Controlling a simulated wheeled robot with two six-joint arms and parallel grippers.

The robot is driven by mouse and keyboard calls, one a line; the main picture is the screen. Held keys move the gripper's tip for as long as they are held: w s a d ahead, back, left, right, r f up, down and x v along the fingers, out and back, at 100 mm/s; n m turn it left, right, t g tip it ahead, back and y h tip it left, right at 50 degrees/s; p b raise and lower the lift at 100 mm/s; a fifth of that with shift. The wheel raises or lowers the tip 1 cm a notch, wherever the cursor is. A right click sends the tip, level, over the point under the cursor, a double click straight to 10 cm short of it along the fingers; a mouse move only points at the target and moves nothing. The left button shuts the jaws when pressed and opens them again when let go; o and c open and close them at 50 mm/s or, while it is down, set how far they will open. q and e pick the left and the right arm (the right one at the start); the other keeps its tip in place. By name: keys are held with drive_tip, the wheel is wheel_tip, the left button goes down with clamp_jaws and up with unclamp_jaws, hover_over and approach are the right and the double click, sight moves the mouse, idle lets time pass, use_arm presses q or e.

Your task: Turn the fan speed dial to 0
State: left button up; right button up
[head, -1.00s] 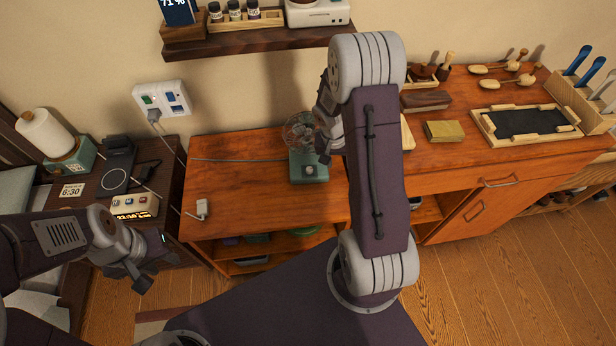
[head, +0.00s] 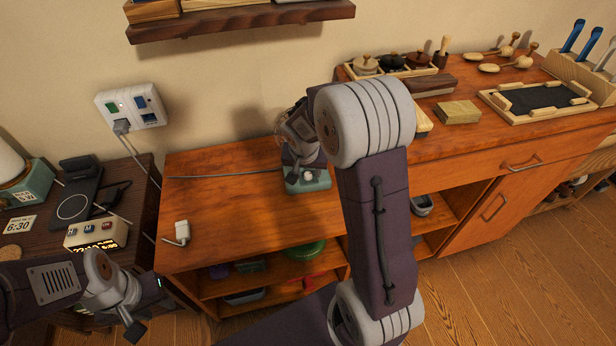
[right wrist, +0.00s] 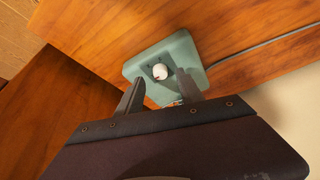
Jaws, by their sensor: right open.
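The fan's green base (head: 309,184) stands on the wooden cabinet top in the head view, with a pale round dial (head: 308,175) on it. My right wrist covers the fan's upper part there. In the right wrist view the base (right wrist: 139,70) is seen from above, and the white dial (right wrist: 160,71) shows a small red mark; its numbers cannot be read. My right gripper (right wrist: 159,91) is open, its fingers on either side just short of the dial, with nothing visible between them. My left gripper (head: 148,307) is open and empty at the lower left, far from the fan.
A grey cable runs left from the fan. A dark shelf (head: 240,20) overhangs the wall above.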

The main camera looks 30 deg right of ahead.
sight(308, 176)
drive_tip(key=x, duration=0.2)
drive_tip(key=shift+w+f, duration=0.15)
drive_tip(key=shift+f, duration=0.1)
drive_tip(key=shift+d, duration=0.1)
